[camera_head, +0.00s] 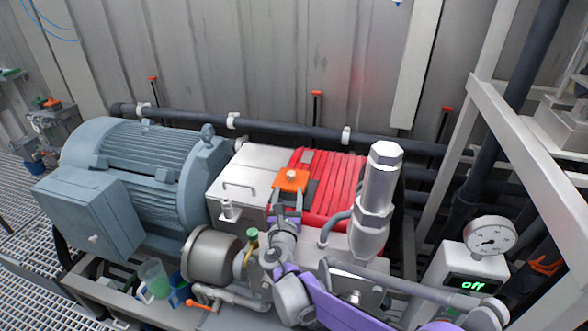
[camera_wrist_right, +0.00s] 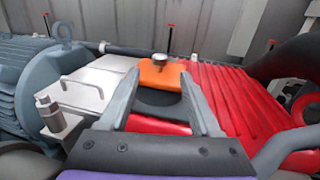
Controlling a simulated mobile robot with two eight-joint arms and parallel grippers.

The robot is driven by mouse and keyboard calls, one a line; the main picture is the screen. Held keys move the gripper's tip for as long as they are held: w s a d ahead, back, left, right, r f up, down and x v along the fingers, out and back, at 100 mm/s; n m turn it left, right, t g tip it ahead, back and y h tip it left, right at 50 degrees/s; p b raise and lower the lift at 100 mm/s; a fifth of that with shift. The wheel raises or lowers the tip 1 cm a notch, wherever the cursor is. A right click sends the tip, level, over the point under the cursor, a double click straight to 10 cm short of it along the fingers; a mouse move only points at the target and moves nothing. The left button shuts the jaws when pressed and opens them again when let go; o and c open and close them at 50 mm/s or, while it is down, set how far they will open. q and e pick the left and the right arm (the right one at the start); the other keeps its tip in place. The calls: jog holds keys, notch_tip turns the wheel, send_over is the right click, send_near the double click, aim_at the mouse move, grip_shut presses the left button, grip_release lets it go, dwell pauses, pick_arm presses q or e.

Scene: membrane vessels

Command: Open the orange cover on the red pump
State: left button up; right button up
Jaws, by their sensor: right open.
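The orange cover (camera_head: 291,180) is a small square plate with a metal knob on top. It lies on the red ribbed pump (camera_head: 338,181), beside its silver metal block. In the right wrist view the cover (camera_wrist_right: 153,76) sits just ahead of my right gripper (camera_wrist_right: 162,78), with a dark round part (camera_wrist_right: 158,100) in front of it, between the fingers. My right gripper (camera_head: 287,196) is open, its fingers spread toward the front edge of the cover. I cannot tell whether the fingers touch it. My left gripper is not in view.
A large blue-grey motor (camera_head: 140,165) stands left of the pump. A tall silver cylinder (camera_head: 377,195) rises right of the cover, close to my right arm. A silver bar handle (camera_head: 238,188) is on the metal block. A pressure gauge (camera_head: 490,236) stands at the right.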

aim_at(290, 176)
jog(key=shift+w+r, duration=0.1)
jog(key=shift+w, duration=0.45)
jog(key=w, duration=0.5)
jog(key=w+d, duration=0.1)
jog(key=w, duration=0.2)
jog(key=shift+w, duration=0.25)
grip_shut()
dwell(0.6)
